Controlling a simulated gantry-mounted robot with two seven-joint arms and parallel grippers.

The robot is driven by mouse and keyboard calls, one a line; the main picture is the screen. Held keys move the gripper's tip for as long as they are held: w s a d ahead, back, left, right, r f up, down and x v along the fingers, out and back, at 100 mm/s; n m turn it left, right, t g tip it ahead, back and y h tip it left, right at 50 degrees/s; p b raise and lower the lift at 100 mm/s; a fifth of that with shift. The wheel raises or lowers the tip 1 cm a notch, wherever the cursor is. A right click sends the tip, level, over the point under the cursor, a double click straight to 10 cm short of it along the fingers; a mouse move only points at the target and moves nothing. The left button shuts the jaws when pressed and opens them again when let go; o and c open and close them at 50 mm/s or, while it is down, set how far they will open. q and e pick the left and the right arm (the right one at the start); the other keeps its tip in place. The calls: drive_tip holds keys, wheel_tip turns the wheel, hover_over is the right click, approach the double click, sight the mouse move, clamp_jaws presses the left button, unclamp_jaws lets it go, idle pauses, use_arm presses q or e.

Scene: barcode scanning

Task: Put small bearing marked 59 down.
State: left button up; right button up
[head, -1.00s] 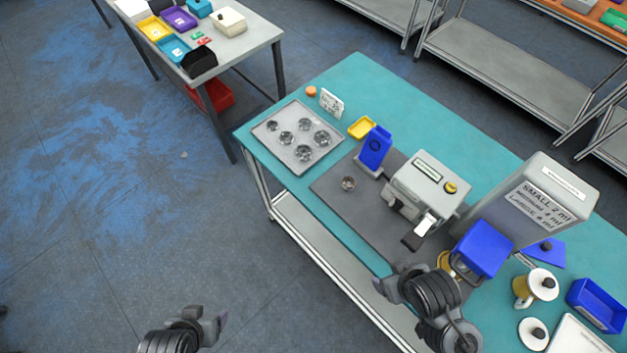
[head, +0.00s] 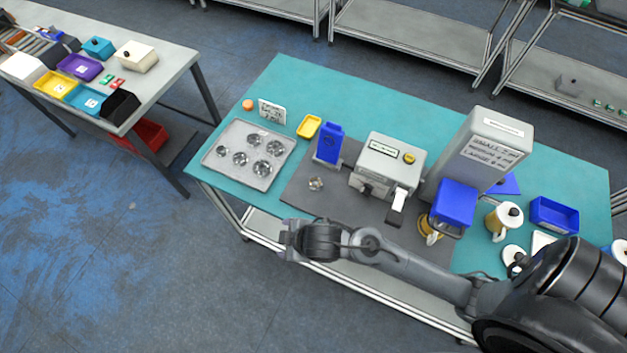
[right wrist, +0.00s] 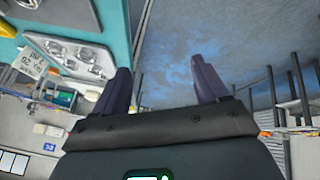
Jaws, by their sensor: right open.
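A small metal bearing (head: 316,184) lies alone on the dark grey mat (head: 300,200), in front of the blue stand. Several more bearings sit in the pale metal tray (head: 238,178) at the table's left end; this tray also shows at the upper left of the right wrist view (right wrist: 91,69). No number 59 is readable on any bearing. My right gripper (head: 287,240) is at the table's front edge, in front of the mat and the lone bearing. In the right wrist view its fingers (right wrist: 163,88) are apart with nothing between them. My left gripper is not in view.
A small yellow tray (head: 309,126) and a white sign (head: 271,110) are behind the bearing tray. A side table (head: 165,75) stands at left.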

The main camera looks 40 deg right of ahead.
drive_tip(key=w+a+n+y+p, duration=0.1)
drive_tip(key=w+a+n+p, duration=0.1)
drive_tip(key=w+a+n, duration=0.3)
drive_tip(key=n+g+h+p, duration=0.1)
drive_tip(key=n+g+h, duration=0.2)
drive_tip(key=n+g, duration=0.3)
hover_over(315, 182)
wheel_tip(315, 182, down, 2)
drive_tip(key=shift+s+d+f, duration=0.1)
drive_tip(key=shift+s+f, duration=0.05)
drive_tip(key=shift+f, duration=0.7)
wheel_tip(315, 182, down, 4)
drive_tip(key=shift+f, duration=0.55)
